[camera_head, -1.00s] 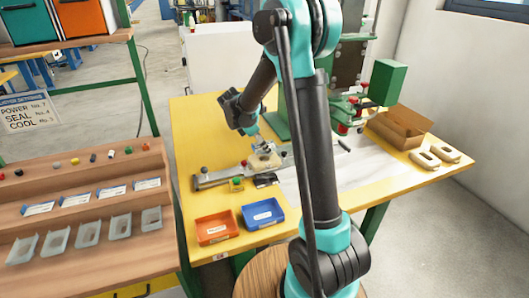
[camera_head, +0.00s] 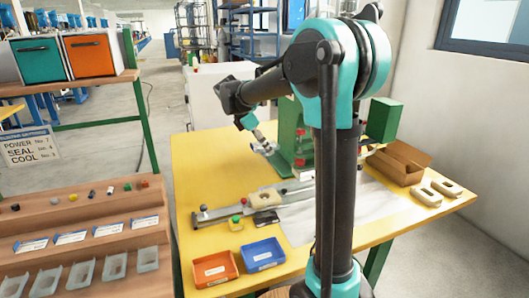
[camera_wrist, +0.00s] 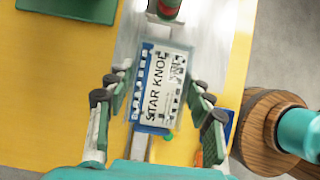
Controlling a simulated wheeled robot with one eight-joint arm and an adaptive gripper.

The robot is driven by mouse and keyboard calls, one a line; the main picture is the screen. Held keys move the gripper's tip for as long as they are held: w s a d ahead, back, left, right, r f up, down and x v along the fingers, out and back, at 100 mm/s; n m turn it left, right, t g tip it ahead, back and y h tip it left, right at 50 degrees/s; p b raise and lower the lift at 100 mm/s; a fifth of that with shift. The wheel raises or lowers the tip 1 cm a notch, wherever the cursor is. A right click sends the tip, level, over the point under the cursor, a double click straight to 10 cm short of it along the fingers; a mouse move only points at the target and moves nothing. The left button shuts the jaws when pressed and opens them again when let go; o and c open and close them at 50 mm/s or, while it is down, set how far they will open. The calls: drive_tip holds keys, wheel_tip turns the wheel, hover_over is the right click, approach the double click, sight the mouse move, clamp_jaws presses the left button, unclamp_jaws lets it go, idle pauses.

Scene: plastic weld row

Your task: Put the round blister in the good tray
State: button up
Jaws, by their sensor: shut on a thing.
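My gripper (camera_head: 268,147) is raised above the yellow table, shut on a blister pack (camera_wrist: 160,85). In the wrist view the pack has a blue and white card printed "STAR KNOB", held by its sides between the two fingers. Its blister shape cannot be made out. In the head view the pack is small and partly lost against the green press. A blue tray (camera_head: 263,254) and an orange tray (camera_head: 214,268) lie at the table's front edge, below my gripper in the picture. Their white labels are too small to read, so I cannot tell which is the good tray.
A metal rail (camera_head: 225,212) with a cream nest block (camera_head: 262,199) crosses the table. The green press (camera_head: 380,120) and a cardboard box (camera_head: 399,163) stand behind and right. A wooden rack (camera_head: 85,225) with blisters and cards stands left.

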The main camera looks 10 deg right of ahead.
drive_tip(key=shift+r, duration=2.2)
drive_tip(key=shift+f, duration=0.1)
